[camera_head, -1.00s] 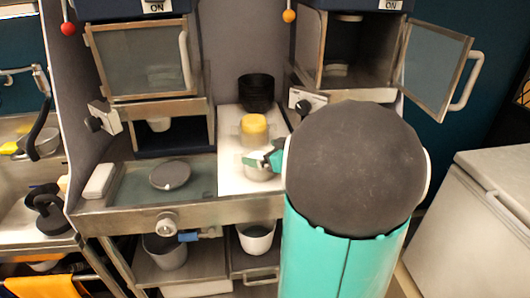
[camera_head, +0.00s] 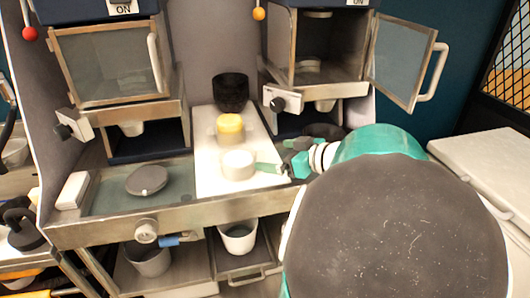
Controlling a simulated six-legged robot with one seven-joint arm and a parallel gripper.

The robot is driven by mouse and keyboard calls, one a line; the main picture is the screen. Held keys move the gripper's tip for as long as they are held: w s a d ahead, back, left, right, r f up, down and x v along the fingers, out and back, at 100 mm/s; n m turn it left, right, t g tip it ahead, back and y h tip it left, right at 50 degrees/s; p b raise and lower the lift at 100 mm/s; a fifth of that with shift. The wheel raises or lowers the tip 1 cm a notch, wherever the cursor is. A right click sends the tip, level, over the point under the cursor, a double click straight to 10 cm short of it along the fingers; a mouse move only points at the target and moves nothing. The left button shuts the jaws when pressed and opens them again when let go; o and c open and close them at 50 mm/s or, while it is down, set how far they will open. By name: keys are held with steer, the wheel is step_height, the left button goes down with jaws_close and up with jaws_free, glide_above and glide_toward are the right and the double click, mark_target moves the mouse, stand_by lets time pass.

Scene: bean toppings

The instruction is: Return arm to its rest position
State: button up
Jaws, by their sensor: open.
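My arm (camera_head: 378,146), teal and dark grey, reaches in from the lower right, its big round joint covering much of the foreground. My gripper (camera_head: 270,168) is open, pointing left over the white counter strip (camera_head: 208,179). A small white cup (camera_head: 238,164) stands just left of the fingertips. I cannot tell whether they touch it. A yellow-topped container (camera_head: 230,128) stands behind the cup, and black stacked bowls (camera_head: 230,92) stand at the back.
The right cabinet door (camera_head: 402,62) stands open, near my arm. The left cabinet door (camera_head: 106,64) is shut. A round grey lid (camera_head: 146,180) lies on the left counter. A white pot (camera_head: 238,237) sits below. A white chest (camera_head: 484,165) stands at the right.

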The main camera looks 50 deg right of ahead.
stand_by(0.7)
steer(key=w+a+r+m+h, duration=0.3)
steer(key=w+a+r+h, duration=0.35)
steer(key=w, duration=0.25)
steer(key=s+a+f+g+y, duration=0.1)
steer(key=s+a+f+g, duration=0.1)
steer(key=a, duration=0.6)
steer(key=s+a+f+n+g+y, duration=0.1)
steer(key=s+a+f+g+y, duration=0.1)
steer(key=s+a, duration=0.3)
steer(key=s+a+f+n+g+y, duration=0.1)
steer(key=s+a+f+g, duration=0.3)
steer(key=a, duration=0.8)
steer(key=shift+s+a+f+y, duration=0.3)
steer(key=shift+a+f+y, duration=0.1)
steer(key=shift+y, duration=0.35)
